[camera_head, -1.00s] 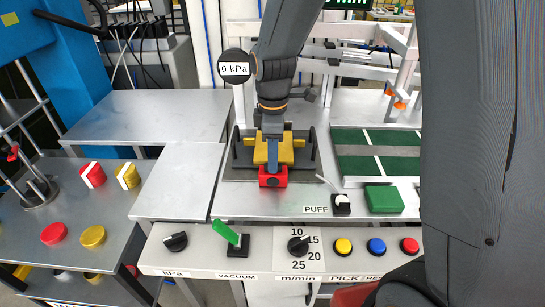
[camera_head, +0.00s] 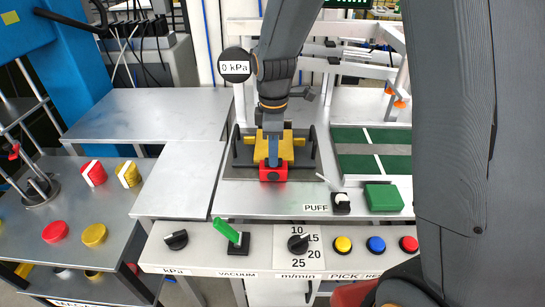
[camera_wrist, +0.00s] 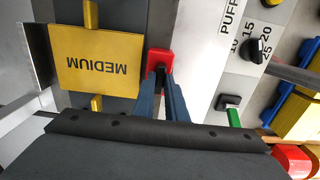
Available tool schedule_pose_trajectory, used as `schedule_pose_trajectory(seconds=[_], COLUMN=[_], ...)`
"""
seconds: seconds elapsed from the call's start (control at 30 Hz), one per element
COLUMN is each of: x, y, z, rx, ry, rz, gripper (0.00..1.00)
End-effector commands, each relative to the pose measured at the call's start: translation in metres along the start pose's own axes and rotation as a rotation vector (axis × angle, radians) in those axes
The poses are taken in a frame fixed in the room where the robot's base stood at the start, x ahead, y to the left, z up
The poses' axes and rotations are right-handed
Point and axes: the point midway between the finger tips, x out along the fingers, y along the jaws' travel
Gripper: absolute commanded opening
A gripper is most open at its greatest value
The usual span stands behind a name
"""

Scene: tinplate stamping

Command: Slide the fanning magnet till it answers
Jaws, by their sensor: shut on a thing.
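The red block (camera_head: 274,173), which looks like the fanning magnet, sits at the front of the dark stamping bed (camera_head: 228,174). My gripper (camera_head: 273,160) points down over it, with blue fingers shut on it. The wrist view shows the red block (camera_wrist: 158,58) between the fingertips (camera_wrist: 160,76). A yellow plate (camera_head: 287,150) lies on the bed just behind the block. In the wrist view the yellow plate (camera_wrist: 96,61) reads "MEDIUM", upside down. My arm hides part of the plate and bed.
A PUFF switch (camera_head: 341,203) and green block (camera_head: 383,197) stand right of the bed. The front panel carries a green VACUUM lever (camera_head: 227,232), a m/min dial (camera_head: 298,244) and coloured buttons (camera_head: 376,245). A gauge (camera_head: 235,66) reads 0 kPa. A green belt (camera_head: 372,150) lies right.

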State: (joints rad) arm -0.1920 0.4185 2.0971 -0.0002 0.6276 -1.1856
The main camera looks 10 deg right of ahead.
Motion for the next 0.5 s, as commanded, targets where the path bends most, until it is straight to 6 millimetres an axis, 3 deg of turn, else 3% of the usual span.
schedule_pose_trajectory(seconds=[0.27, 0.3, 0.37, 0.5], x=[-0.0007, -0.0008, -0.0007, -0.0006], y=[0.0051, 0.0050, 0.0050, 0.0049], z=[-0.0001, -0.0001, -0.0001, -0.0002], rx=[0.001, 0.001, 0.000, 0.000], ry=[0.001, 0.001, 0.001, 0.001], rz=[0.002, 0.002, 0.002, 0.002], gripper=[0.00, 0.18, 0.28, 0.30])
